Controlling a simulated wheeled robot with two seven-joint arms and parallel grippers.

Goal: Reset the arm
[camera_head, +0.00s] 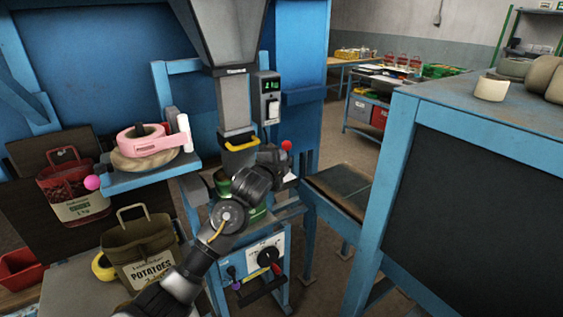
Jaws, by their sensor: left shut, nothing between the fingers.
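My left arm (228,215) comes in from the bottom left, its dark joints bent up toward the blue machine. My left gripper (288,177) is at its far end, below the hopper spout, small and partly hidden by the wrist. It is shut and holds nothing. A green thing (224,187) shows behind the wrist, mostly hidden. My right gripper is not in view.
The hopper (228,32) and its yellow-handled spout (239,141) stand right above the wrist. A potato sack (141,248) stands left of the arm. A shelf holds pink tape (142,140). A blue-framed table (480,108) blocks the right.

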